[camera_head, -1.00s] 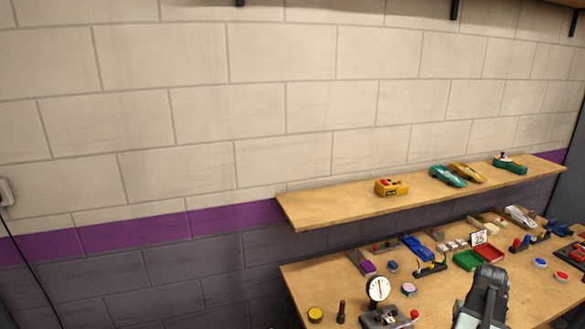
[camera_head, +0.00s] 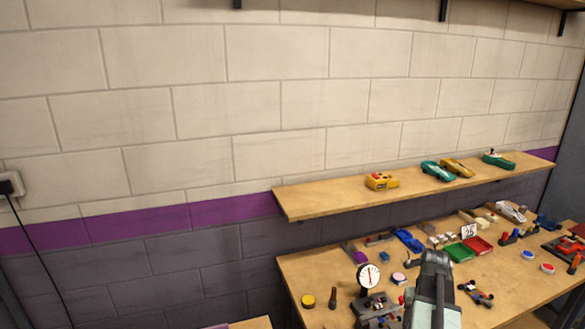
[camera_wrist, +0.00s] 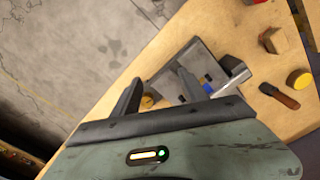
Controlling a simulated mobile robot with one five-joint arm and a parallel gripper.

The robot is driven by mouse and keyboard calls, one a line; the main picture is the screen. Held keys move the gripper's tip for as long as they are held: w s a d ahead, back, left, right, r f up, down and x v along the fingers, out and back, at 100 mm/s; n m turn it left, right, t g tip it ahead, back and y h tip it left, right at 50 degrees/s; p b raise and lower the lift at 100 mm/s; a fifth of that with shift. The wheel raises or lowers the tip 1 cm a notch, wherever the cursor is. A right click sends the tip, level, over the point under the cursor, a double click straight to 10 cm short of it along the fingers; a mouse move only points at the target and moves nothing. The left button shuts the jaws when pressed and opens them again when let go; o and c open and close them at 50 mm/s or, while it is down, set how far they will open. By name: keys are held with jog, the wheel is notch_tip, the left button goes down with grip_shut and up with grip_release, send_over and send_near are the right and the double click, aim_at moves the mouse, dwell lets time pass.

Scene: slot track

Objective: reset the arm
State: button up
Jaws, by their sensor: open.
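My gripper (camera_head: 436,256) shows in the head view at the end of my grey-green arm, over the front of the wooden workbench (camera_head: 330,262). In the wrist view my gripper (camera_wrist: 160,77) has its two dark fingers spread, with nothing held between them. A grey plate-like device (camera_wrist: 207,58) with a blue part and a silver cylinder lies beyond the fingers. A small yellow round piece shows between the fingers. My arm hides part of the bench in the head view.
A dial gauge (camera_head: 368,276) and a yellow puck (camera_head: 308,301) are left of my arm. A green tray (camera_head: 459,253) and a red tray (camera_head: 478,246) lie behind it. A wall shelf (camera_head: 330,200) holds several toy cars. Floor (camera_wrist: 70,50) shows beyond the bench edge.

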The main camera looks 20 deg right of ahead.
jog(key=w+a+n, duration=0.2)
jog(key=w+a, duration=0.3)
jog(key=a, duration=0.5)
jog(key=w+a+n, duration=0.2)
jog(key=w+a, duration=0.4)
jog(key=a, duration=0.4)
jog(key=a+n, duration=0.2)
jog(key=a, duration=1.8)
jog(key=shift+s+a+n, duration=0.25)
jog(key=shift+a+n, duration=0.05)
jog(key=shift+a, duration=0.1)
jog(key=shift+d, duration=0.1)
jog(key=shift+c, duration=0.3)
